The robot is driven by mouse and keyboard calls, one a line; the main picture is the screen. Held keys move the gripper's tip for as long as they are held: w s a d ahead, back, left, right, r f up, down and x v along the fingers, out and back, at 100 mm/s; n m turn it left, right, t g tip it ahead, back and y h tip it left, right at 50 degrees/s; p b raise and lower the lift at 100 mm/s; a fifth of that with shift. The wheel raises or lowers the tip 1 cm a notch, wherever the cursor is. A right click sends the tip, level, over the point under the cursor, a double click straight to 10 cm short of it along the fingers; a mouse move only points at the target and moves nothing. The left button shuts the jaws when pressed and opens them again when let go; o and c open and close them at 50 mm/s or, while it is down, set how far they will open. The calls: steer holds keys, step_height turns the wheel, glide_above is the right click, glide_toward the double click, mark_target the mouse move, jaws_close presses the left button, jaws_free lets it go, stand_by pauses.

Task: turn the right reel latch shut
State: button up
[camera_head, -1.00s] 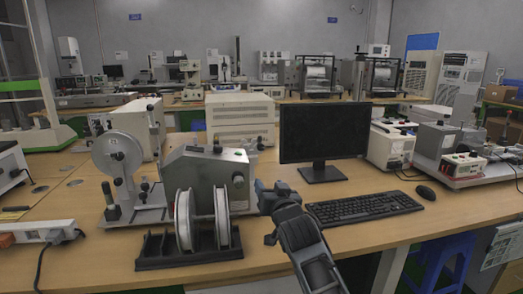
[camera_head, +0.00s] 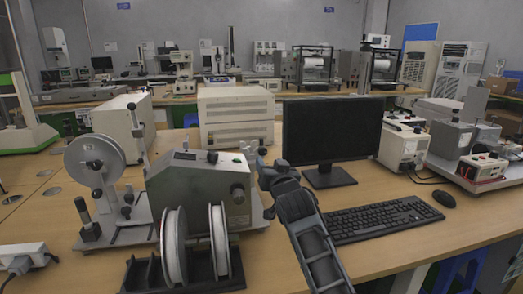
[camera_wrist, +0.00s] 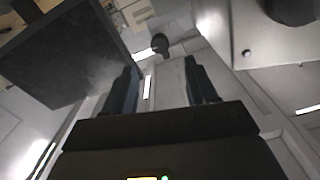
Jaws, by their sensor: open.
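The grey reel machine (camera_head: 185,187) stands left of centre on the wooden desk. Its left reel (camera_head: 92,167) is a pale disc on an upright arm. A pale, lever-like piece (camera_head: 250,148) shows behind the machine's right end, partly behind my gripper; I cannot tell if it is the right reel latch. My gripper (camera_head: 263,168) is just right of the machine, with nothing held. In the wrist view my gripper's two fingers (camera_wrist: 160,86) are apart, and a dark round knob (camera_wrist: 160,43) shows beyond and between their tips. Whether the latch is turned cannot be told.
A black monitor (camera_head: 331,132) stands close to the right of my gripper, with a keyboard (camera_head: 384,219) in front. A black rack with two spools (camera_head: 174,247) is at the front left. A beige instrument (camera_head: 236,117) stands behind.

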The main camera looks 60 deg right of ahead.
mark_target(263, 152)
steer(key=shift+x, duration=4.35)
steer(key=c, duration=1.1)
steer(key=shift+o, duration=0.2)
